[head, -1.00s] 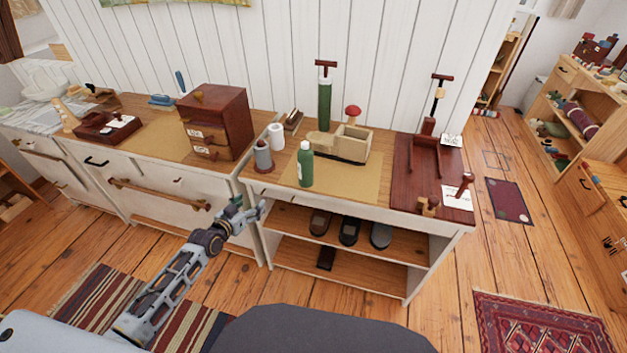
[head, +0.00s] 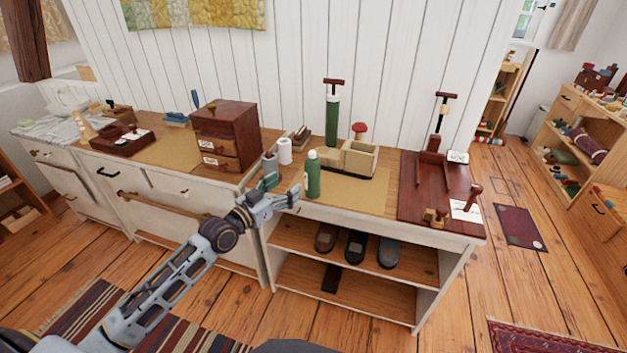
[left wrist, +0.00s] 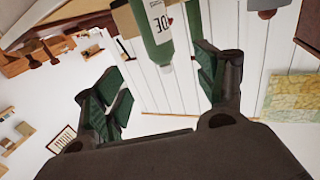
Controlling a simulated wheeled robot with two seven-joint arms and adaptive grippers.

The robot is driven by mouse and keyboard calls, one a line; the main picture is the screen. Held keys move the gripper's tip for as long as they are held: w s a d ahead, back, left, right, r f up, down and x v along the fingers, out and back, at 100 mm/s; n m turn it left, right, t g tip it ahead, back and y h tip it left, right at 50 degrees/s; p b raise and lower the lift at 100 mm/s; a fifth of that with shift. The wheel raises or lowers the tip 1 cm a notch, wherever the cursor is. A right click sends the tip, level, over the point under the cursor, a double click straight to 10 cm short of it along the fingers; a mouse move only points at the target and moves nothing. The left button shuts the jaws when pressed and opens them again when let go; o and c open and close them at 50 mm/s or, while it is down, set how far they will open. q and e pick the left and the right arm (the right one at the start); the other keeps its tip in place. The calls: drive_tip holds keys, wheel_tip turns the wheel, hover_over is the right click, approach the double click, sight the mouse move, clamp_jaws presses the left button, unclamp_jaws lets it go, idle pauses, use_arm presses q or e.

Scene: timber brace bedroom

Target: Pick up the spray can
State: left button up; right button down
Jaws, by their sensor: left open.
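The green can-shaped container (head: 313,176) with a pale top and white label, which looks like the spray can, stands upright on the tan mat (head: 350,192) near the cabinet's front edge. My left gripper (head: 283,190) is open just left of it and in front, at about its lower height. My right gripper is not in view.
A grey can with a reddish base (head: 270,165) stands behind my gripper, beside a white roll (head: 285,150). A wooden box (head: 352,158), a tall green cylinder with a T-handle (head: 332,115) and a dark red board (head: 405,200) stand behind and right.

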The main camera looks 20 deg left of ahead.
sight(307, 170)
use_arm(q)
drive_tip(key=shift+x, duration=4.3)
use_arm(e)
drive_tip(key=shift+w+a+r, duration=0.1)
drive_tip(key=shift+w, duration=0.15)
use_arm(q)
drive_tip(key=shift+x, duration=1.75)
drive_tip(key=shift+b+x, duration=0.3)
drive_tip(key=shift+x, duration=0.5)
drive_tip(key=shift+f, duration=0.1)
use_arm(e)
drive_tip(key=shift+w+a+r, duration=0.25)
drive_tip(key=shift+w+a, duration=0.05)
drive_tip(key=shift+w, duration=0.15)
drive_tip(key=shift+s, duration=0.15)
